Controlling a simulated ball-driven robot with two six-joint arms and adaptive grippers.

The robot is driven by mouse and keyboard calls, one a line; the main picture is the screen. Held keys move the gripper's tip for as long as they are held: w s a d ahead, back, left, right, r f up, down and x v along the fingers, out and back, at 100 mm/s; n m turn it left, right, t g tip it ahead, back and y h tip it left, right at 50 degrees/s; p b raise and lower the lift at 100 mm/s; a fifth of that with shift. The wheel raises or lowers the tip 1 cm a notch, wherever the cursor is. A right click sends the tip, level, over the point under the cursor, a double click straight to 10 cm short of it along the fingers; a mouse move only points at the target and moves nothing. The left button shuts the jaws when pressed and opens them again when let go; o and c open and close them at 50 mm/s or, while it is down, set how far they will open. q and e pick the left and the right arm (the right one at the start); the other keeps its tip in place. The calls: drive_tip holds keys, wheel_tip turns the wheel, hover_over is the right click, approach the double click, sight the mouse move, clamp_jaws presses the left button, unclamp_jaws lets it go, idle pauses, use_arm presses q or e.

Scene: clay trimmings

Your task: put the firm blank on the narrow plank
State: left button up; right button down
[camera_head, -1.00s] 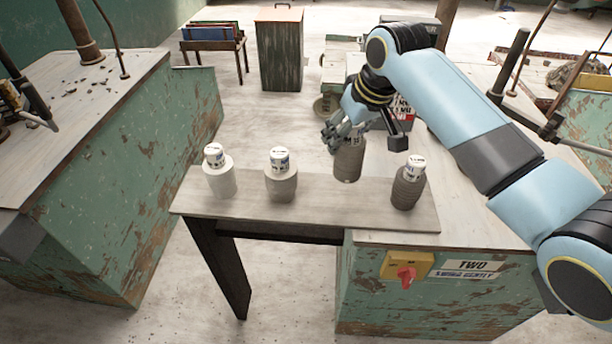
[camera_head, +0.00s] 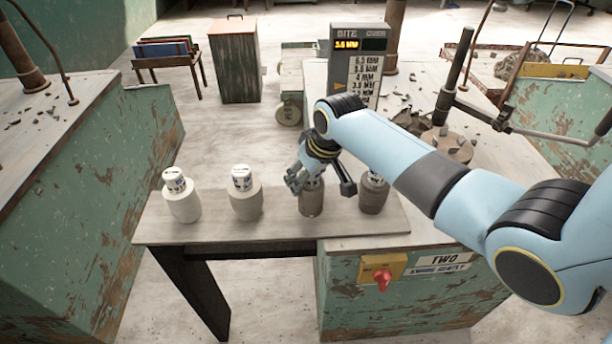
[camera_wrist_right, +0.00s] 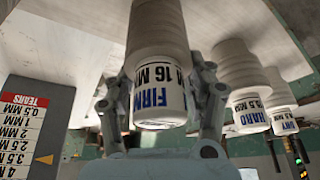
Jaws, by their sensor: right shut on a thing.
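The firm blank (camera_head: 311,203) is a ridged grey-brown cylinder; its white cap reads "FIRM" in the right wrist view (camera_wrist_right: 158,100). My right gripper (camera_head: 303,181) is shut on its cap end, with a finger on each side. The blank is upright, its base level with the row of blanks on the narrow plank (camera_head: 160,232); I cannot tell whether it bears fully on it. A dark blank (camera_head: 374,194) stands to its right, partly behind my arm. Two paler blanks (camera_head: 244,203) (camera_head: 183,203) stand to its left. My left gripper is not in view.
A display board (camera_head: 357,62) stands on the green bench behind. A round brown disc (camera_head: 447,146) with grey lumps is at the right. A yellow switch box (camera_head: 383,268) is on the bench front. Another green bench (camera_head: 90,170) stands at the left.

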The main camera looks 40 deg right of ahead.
sight(319, 188)
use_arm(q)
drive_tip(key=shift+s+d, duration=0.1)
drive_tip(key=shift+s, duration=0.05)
use_arm(e)
drive_tip(key=shift+w, duration=0.1)
drive_tip(key=c, duration=0.8)
unclamp_jaws()
drive_tip(key=shift+f, duration=0.1)
drive_tip(key=shift+c, duration=0.2)
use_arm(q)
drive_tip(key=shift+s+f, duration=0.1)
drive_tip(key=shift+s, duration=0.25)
use_arm(e)
drive_tip(key=o, duration=0.4)
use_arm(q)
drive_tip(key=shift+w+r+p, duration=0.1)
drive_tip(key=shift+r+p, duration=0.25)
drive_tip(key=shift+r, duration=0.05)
use_arm(e)
drive_tip(key=v, duration=1.2)
